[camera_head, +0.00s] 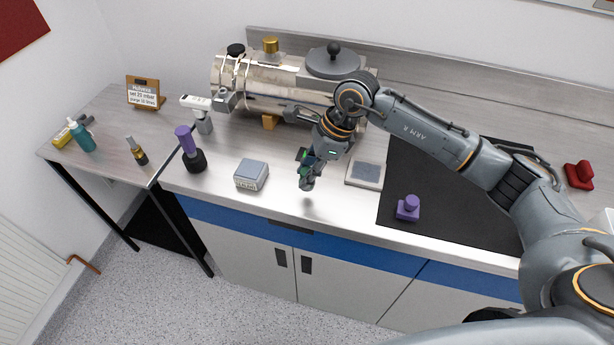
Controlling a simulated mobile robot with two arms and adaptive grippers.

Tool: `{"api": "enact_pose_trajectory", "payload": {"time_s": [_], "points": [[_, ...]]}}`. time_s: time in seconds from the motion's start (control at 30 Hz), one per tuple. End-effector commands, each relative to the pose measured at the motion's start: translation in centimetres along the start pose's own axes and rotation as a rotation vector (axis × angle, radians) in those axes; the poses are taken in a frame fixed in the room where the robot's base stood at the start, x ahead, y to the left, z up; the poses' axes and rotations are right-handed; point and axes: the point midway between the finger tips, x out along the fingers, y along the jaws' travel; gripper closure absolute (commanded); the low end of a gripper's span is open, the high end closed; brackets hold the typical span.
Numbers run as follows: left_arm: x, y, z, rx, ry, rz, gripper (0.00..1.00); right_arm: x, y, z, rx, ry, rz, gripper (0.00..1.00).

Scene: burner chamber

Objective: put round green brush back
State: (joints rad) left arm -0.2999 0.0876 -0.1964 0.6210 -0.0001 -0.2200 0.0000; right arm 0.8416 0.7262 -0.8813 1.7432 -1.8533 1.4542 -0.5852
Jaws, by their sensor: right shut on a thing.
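My right gripper (307,182) hangs over the steel worktop near its front edge, pointing down. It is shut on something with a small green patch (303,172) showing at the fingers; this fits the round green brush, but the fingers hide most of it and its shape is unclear. My left gripper is out of view.
A grey box (251,174) stands left of the gripper, and a pale square plate (366,173) lies to its right. A purple-topped tool (188,148), a metal chamber (285,85), a black mat (428,165) and a purple knob (408,207) are nearby.

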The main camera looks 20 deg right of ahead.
Motion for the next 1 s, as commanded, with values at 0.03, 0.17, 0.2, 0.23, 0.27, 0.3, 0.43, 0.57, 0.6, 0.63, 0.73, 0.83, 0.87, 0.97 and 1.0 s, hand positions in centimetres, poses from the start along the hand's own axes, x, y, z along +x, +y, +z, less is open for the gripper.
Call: {"api": "enact_pose_trajectory", "payload": {"time_s": [0.03,0.17,0.2,0.23,0.27,0.3,0.43,0.57,0.6,0.63,0.73,0.83,0.87,0.97,1.0], "points": [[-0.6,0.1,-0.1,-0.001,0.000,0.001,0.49,0.4,-0.1,-0.1,0.004,0.001,0.004,0.97],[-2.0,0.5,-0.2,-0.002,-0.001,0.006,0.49,2.0,0.1,-0.8,0.004,0.000,0.006,0.97],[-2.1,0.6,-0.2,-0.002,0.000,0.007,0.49,2.5,0.1,-0.9,0.002,0.000,0.005,0.97],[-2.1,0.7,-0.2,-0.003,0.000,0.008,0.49,2.7,0.0,-1.1,0.002,-0.001,0.003,0.97],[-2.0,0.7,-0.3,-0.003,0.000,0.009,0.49,2.8,-0.1,-1.1,0.001,0.000,0.001,0.97],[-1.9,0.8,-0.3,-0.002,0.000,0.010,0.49,2.9,-0.1,-1.2,0.001,-0.001,0.000,0.97],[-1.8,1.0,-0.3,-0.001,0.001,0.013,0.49,2.9,-0.1,-1.2,0.000,-0.001,0.000,0.97],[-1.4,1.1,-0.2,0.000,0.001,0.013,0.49,3.3,-0.1,-1.3,0.000,-0.001,0.000,0.97],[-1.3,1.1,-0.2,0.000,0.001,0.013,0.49,3.4,-0.1,-1.4,0.000,-0.001,0.000,0.97],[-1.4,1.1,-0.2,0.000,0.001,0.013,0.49,3.2,-0.1,-1.3,0.000,-0.001,0.000,0.68],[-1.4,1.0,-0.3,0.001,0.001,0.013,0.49,3.2,0.0,-1.3,0.001,0.000,0.001,0.49],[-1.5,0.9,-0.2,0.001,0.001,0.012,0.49,3.2,0.0,-1.3,0.001,0.000,0.001,0.49],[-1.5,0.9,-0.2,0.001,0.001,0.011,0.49,3.2,-0.1,-1.3,0.001,0.000,0.001,0.49],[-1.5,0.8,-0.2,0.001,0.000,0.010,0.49,3.2,-0.1,-1.3,0.001,0.000,0.001,0.49],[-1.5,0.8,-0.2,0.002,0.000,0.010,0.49,3.1,-0.1,-1.3,0.001,0.000,0.001,0.49]]}}
